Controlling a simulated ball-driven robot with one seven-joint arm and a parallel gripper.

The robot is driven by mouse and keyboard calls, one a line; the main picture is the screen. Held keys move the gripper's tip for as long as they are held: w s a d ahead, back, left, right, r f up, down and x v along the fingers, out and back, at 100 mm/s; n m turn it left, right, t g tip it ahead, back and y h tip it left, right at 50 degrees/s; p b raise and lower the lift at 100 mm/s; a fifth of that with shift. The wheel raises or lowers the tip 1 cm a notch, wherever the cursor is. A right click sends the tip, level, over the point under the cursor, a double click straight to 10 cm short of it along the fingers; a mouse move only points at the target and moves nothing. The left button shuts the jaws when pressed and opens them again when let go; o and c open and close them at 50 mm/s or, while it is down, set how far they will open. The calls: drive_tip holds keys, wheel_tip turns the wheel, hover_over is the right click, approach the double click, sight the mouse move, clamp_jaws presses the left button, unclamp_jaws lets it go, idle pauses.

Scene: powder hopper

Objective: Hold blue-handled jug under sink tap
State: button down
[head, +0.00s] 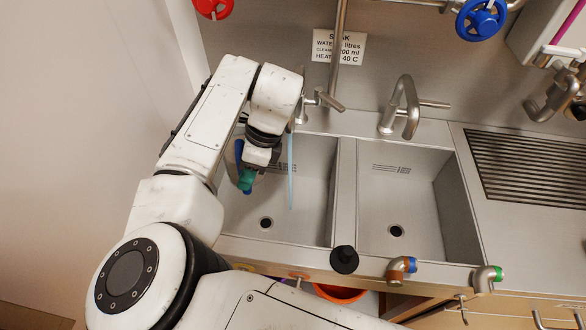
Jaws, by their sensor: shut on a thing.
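My gripper (254,167) is over the left part of the left sink basin (312,220). It is shut on the blue-handled jug (239,152), of which a blue part and a teal-green part show beside and below the gripper. My wrist hides much of the jug, so its tilt and contents cannot be told. A thin light-blue stream (291,170) runs down into the basin from the left sink tap (318,100). The stream is to the right of the jug and apart from it in this view.
A second tap (405,105) stands over the empty right basin (400,210). A black knob-like object (344,260) is at the front rim between the basins. Pipe ends with blue (402,268) and green (490,278) parts are at the front. A ridged drainer (530,165) lies right.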

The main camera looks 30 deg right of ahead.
drive_tip(key=shift+r+p, duration=3.1)
drive_tip(key=shift+r, duration=1.05)
